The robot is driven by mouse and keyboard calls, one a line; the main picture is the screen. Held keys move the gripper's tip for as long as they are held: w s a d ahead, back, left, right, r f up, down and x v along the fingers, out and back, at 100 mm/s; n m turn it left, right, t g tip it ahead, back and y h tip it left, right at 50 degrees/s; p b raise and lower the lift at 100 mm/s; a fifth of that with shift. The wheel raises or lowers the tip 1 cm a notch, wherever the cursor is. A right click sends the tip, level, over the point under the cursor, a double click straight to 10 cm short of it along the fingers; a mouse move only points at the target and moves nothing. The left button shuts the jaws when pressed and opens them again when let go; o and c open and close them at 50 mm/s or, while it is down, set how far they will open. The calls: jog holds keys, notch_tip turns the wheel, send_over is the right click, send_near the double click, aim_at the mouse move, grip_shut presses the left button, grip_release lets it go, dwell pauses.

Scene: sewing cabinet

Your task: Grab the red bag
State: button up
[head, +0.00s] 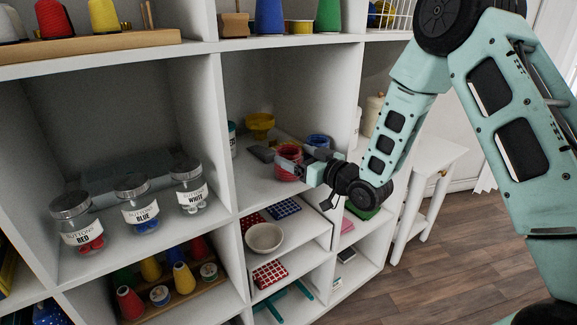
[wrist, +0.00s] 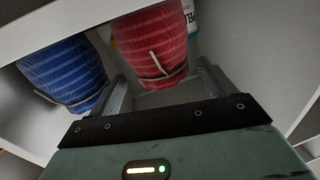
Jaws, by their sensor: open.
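The red bag (wrist: 152,42), striped and tied with a pale string, stands in the cabinet's middle compartment. In the wrist view it lies ahead of and between the two open fingers of my gripper (wrist: 162,82). I cannot tell whether either finger touches it. In the head view the red bag (head: 288,153) is partly hidden by my gripper (head: 291,161), which reaches in from the right with its fingers on either side of the bag.
A blue bag (wrist: 62,72) stands close to the left finger in the wrist view. A yellow bag (head: 260,125) is behind. White cabinet walls and shelves (head: 219,150) enclose the compartment. Button jars (head: 139,212) stand in the compartment to the left.

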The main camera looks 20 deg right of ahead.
aim_at(281, 150)
jog(key=x, duration=0.5)
jog(key=shift+a+f, duration=0.15)
jog(key=shift+a, duration=0.05)
jog(key=shift+c, duration=0.3)
jog(key=c, duration=1)
